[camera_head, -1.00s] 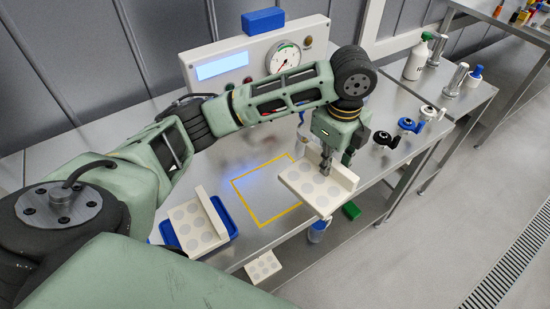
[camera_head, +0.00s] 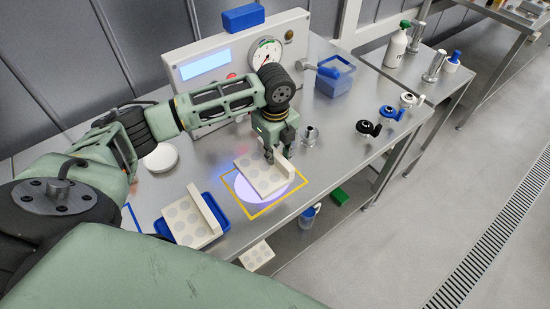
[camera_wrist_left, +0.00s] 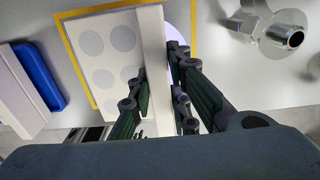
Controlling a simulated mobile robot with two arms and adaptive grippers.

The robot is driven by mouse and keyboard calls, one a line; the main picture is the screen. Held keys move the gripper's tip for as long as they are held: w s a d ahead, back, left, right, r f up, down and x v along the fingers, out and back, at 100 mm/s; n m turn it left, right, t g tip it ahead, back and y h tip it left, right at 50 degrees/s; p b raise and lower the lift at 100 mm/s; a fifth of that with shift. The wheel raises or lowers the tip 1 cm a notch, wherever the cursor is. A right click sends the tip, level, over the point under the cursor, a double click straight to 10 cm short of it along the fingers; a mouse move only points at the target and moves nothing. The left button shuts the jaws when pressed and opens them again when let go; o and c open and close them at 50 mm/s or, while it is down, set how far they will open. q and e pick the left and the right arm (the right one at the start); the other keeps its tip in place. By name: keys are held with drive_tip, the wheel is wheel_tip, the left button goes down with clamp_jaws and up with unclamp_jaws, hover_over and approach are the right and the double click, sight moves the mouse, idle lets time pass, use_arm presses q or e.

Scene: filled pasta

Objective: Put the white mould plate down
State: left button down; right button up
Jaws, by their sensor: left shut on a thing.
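The white mould plate (camera_head: 258,176) has round grey recesses and an upright rib along one side. It is over the yellow square outline (camera_head: 246,214) on the steel table, with a bright round light patch showing beside and below it. My left gripper (camera_head: 270,158) is shut on the plate's rib from above. In the left wrist view the two fingers (camera_wrist_left: 160,95) sit on either side of the rib, and the plate (camera_wrist_left: 105,60) lies within the yellow lines. I cannot tell whether the plate touches the table. My right gripper is not in view.
A second white mould plate (camera_head: 190,222) rests on a blue tray (camera_head: 222,212) to the left. A white box with a gauge (camera_head: 266,54) stands behind. A metal fitting (camera_head: 309,137), a blue container (camera_head: 335,78) and several valve-like parts (camera_head: 368,128) are to the right.

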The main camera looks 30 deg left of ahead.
sight(275, 162)
use_arm(q)
wheel_tip(275, 162, down, 2)
drive_tip(key=shift+s+f+p, duration=0.1)
drive_tip(key=shift+f+p, duration=0.15)
drive_tip(key=shift+p, duration=0.15)
drive_tip(key=shift+f, duration=0.4)
drive_tip(key=shift+f, duration=0.1)
drive_tip(key=c, duration=1.6)
unclamp_jaws()
drive_tip(key=shift+c, duration=0.2)
drive_tip(key=shift+r, duration=0.55)
wheel_tip(275, 162, up, 11)
drive_tip(key=b, duration=0.2)
drive_tip(key=shift+b, duration=0.4)
